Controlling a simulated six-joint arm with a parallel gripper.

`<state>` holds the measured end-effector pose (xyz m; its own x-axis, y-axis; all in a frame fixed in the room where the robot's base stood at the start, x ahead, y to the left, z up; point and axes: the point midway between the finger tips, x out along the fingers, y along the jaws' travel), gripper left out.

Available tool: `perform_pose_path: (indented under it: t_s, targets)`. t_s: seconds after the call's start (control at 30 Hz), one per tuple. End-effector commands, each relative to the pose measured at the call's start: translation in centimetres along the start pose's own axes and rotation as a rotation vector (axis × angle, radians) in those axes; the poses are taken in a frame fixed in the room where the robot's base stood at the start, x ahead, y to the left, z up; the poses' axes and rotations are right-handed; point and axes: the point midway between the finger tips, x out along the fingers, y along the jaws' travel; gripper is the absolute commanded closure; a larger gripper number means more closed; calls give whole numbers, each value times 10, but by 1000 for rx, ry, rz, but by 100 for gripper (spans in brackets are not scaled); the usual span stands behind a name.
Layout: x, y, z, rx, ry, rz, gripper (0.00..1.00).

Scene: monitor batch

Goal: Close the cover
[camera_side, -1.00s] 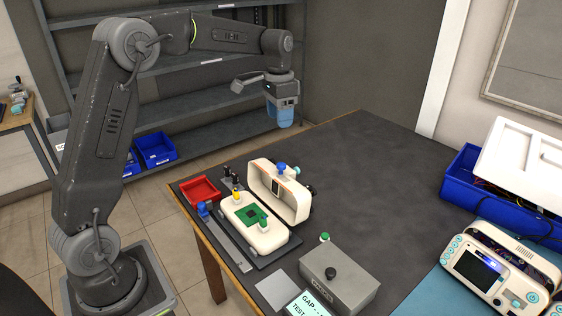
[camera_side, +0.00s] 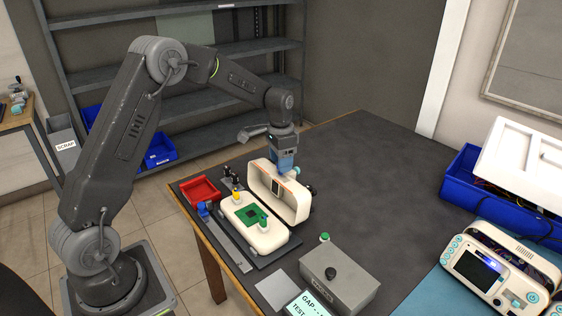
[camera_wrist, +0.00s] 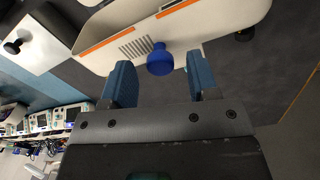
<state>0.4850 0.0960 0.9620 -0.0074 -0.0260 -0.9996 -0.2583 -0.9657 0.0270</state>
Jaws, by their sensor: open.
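The cover (camera_side: 284,200) is a cream shell standing upright, hinged open behind the cream housing base (camera_side: 262,232), which holds a green circuit board (camera_side: 249,217). A blue knob is on the cover's upper edge; in the side view my gripper hides it. In the wrist view the blue knob (camera_wrist: 160,60) shows between my two blue fingers, with the cover's rim (camera_wrist: 190,30) and orange strips just beyond. My gripper (camera_side: 283,172) is open at the cover's top, fingers on either side of the knob (camera_wrist: 160,80). Whether they touch it, I cannot tell.
A red tray (camera_side: 200,190) lies left of the base, near small colored-top tools. A grey test box (camera_side: 340,278) with a black knob stands in front. A monitor (camera_side: 500,268) and a blue bin (camera_side: 462,180) are on the right. The table's middle is clear.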

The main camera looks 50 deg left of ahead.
Motion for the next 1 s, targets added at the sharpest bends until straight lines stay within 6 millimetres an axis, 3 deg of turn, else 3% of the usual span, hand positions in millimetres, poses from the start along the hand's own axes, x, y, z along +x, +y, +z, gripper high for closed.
perform_pose_path:
  t_s: [0.37,0.9,1.0]
  targets:
    - [6,0,0,0,1,-1,46]
    - [6,0,0,0,1,-1,96]
    - [6,0,0,0,1,-1,100]
